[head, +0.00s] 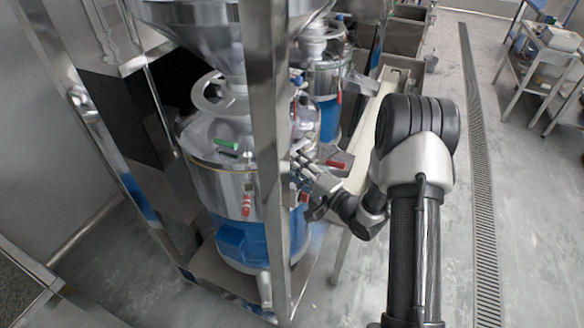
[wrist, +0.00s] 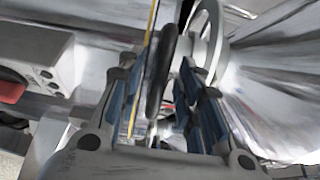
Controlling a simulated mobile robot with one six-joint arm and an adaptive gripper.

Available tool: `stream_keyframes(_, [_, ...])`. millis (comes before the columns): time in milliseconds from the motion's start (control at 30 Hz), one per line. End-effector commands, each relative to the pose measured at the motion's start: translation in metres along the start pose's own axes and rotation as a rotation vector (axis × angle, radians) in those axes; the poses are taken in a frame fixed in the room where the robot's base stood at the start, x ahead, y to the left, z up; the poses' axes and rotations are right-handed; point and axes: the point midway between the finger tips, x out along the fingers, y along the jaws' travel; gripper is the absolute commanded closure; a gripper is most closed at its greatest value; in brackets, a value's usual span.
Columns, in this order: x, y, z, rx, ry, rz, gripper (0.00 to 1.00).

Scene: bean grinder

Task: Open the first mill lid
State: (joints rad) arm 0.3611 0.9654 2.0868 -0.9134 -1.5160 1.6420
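The first mill (head: 215,165) is the nearer steel drum with a blue lower part (head: 240,243), under a large funnel hopper (head: 200,25). A pale ring-shaped part (head: 197,92) sits on its top; a similar ring (wrist: 213,40) shows in the wrist view. Green and red handles are on the drum's side. My gripper (head: 303,175) is at the mill's right side, partly behind a steel post. In the wrist view my gripper (wrist: 158,72) is open, its blue-padded fingers on either side of a dark bar-like handle (wrist: 162,75). I cannot tell whether they touch it.
A vertical steel post (head: 264,130) stands between the camera and the mill. A second mill (head: 325,75) with a blue base stands behind. A pale trough (head: 365,130) runs beyond my arm. Open floor and a drain grate (head: 480,170) lie right; a table (head: 555,60) stands farther off.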

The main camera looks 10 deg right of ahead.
Motion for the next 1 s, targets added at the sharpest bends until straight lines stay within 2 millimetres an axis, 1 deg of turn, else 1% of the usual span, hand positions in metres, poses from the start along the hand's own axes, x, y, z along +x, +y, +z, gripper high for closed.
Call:
stream_keyframes(33, [0.0052,0.0001,0.0004,-0.002,-0.002,-0.001,0.67])
stream_keyframes(133, [0.0109,0.0000,0.0002,-0.001,0.000,0.000,0.67])
stream_keyframes(433, [0.0131,-0.0004,0.0000,0.000,0.001,0.000,0.67])
stream_keyframes(933, [0.0127,-0.0002,0.0000,0.000,0.001,0.000,1.00])
stream_keyframes(1000, [0.0127,-0.0002,0.0000,0.000,0.001,0.000,1.00])
